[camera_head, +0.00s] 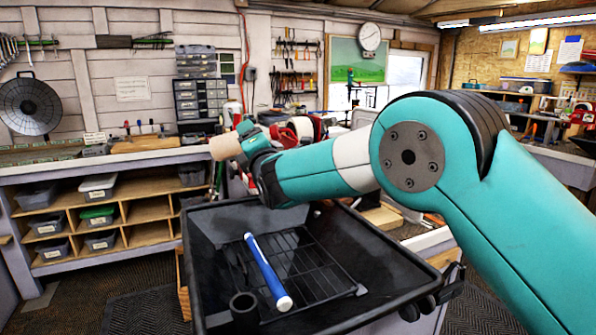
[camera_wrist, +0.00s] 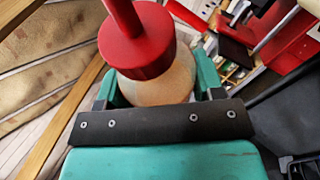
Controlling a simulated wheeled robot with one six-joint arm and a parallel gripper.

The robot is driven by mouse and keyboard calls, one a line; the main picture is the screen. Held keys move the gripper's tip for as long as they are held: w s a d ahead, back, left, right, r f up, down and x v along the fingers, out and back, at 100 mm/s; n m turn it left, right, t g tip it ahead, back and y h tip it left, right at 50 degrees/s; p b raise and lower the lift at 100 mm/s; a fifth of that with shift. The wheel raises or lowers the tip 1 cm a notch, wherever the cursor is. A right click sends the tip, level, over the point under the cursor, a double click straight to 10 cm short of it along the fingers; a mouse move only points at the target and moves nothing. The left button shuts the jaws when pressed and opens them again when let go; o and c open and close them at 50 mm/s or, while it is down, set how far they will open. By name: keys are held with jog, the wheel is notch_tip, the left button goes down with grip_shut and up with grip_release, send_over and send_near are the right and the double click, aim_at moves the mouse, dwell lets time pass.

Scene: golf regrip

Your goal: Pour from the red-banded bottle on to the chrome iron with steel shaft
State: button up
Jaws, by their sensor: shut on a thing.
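My gripper (camera_head: 246,146) is at the left end of my teal arm, above the back left of a black tray. It is shut on a pale beige bottle (camera_head: 225,147), which sticks out to the left and looks tilted. In the wrist view the bottle's pale body (camera_wrist: 160,84) sits between the two teal fingers (camera_wrist: 155,92), with a red cap and spout (camera_wrist: 146,50) on it. I cannot make out a band or any liquid. I cannot pick out the chrome iron's head or steel shaft with certainty.
The black tray (camera_head: 207,262) holds a wire rack (camera_head: 310,262), a blue stick with white ends (camera_head: 266,270) and a small dark cup (camera_head: 244,306). Red and white gear (camera_head: 302,129) stands behind the gripper. Shelves with bins (camera_head: 100,215) are at left.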

jog(key=shift+m+b, duration=0.3)
jog(key=shift+b, duration=0.4)
dwell(0.3)
jog(key=shift+r+p, duration=0.2)
jog(key=shift+p, duration=0.1)
dwell(2.9)
jog(key=shift+d+r+p, duration=0.1)
jog(key=shift+p, duration=0.45)
jog(key=shift+n+p, duration=0.7)
jog(key=shift+p, duration=0.2)
jog(key=shift+n+g+y+p, duration=0.3)
jog(key=shift+n+g+p, duration=0.35)
jog(key=shift+p, duration=0.6)
jog(key=shift+f+n+p, duration=0.3)
jog(key=shift+n+p, duration=0.05)
jog(key=shift+n, duration=0.1)
